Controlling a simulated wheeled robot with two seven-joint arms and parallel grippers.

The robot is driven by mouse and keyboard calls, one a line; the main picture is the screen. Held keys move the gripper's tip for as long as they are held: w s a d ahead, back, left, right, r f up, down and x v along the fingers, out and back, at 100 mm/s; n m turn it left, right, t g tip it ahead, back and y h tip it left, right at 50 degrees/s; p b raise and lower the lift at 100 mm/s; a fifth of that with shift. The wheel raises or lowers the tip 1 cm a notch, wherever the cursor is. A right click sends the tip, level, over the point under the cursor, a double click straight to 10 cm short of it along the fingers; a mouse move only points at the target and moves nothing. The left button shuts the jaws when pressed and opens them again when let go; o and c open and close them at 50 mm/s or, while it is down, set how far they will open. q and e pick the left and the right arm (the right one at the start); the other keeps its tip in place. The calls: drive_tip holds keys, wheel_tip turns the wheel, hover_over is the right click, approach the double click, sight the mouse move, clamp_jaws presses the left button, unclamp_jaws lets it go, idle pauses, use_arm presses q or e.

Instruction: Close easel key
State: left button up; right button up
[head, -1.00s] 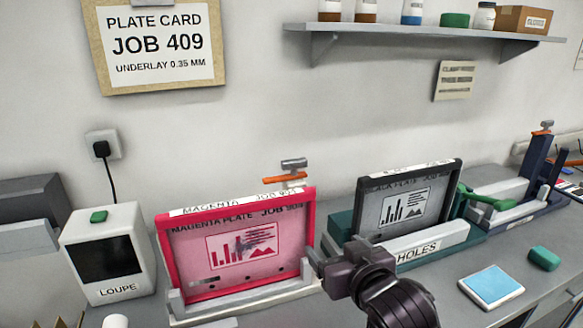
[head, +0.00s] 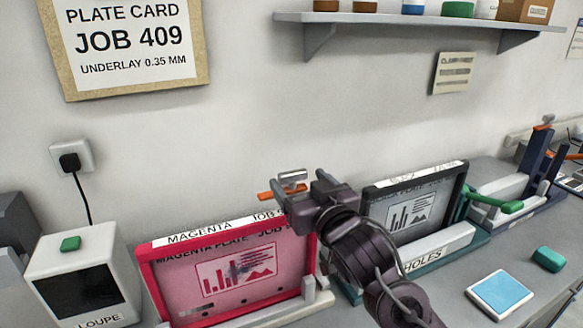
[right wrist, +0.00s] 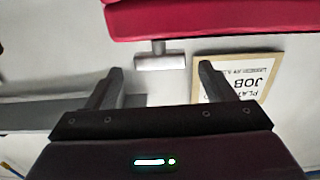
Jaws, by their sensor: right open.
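The magenta plate easel (head: 240,275) stands upright on the bench, red-framed. Behind its top edge rises a grey T-shaped key (head: 292,177) with an orange bar (head: 267,195) beside it. My right gripper (head: 306,188) is at the top right corner of the easel, close to the key. In the right wrist view, its two open fingers (right wrist: 160,70) stand either side of the grey T-shaped key (right wrist: 160,62), with visible gaps. The red frame (right wrist: 200,20) shows above the key there. My left gripper is not in view.
A loupe box (head: 85,275) is at the left. A blue pad (head: 499,292) and green block (head: 548,259) lie on the bench. A shelf (head: 420,22) hangs above.

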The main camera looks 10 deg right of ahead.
sight(295, 176)
drive_tip(key=w, duration=0.1)
drive_tip(key=w+p, duration=0.1)
drive_tip(key=w, duration=0.1)
drive_tip(key=shift+w+a, duration=0.3)
drive_tip(key=shift+a, duration=0.1)
drive_tip(key=shift+w, duration=0.25)
drive_tip(key=c, duration=1.4)
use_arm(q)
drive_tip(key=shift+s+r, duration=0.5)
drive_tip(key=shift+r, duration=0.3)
